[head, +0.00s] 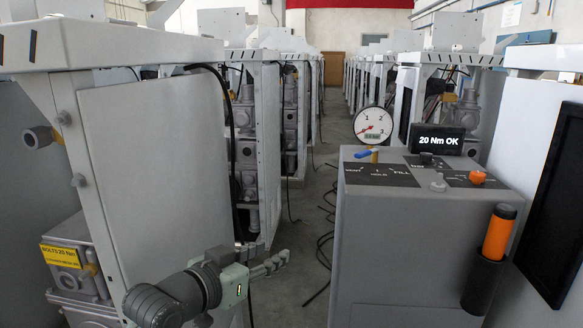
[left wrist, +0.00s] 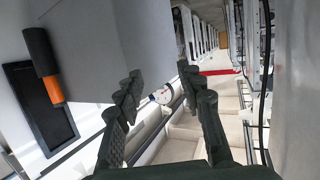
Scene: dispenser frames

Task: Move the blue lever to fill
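The blue lever (head: 364,153) sits on a brass-coloured pivot on top of the grey console (head: 425,225). Its handle is at the left of the dark label plate, near the VENT end. HOLD is in the middle and FILL is to the right. My left gripper (head: 276,262) is low in the aisle, left of the console and well below the lever, touching nothing. In the left wrist view its fingers (left wrist: 163,84) are spread apart with nothing between them. The lever is too small to make out clearly there. My right gripper is not in view.
A round gauge (head: 373,126) and a display (head: 437,139) reading "20 Nm OK" stand behind the lever. An orange knob (head: 477,177) and an orange-handled tool (head: 498,232) are at the console's right. A grey cabinet (head: 155,170) stands left of my gripper. Cables (head: 325,245) lie in the aisle.

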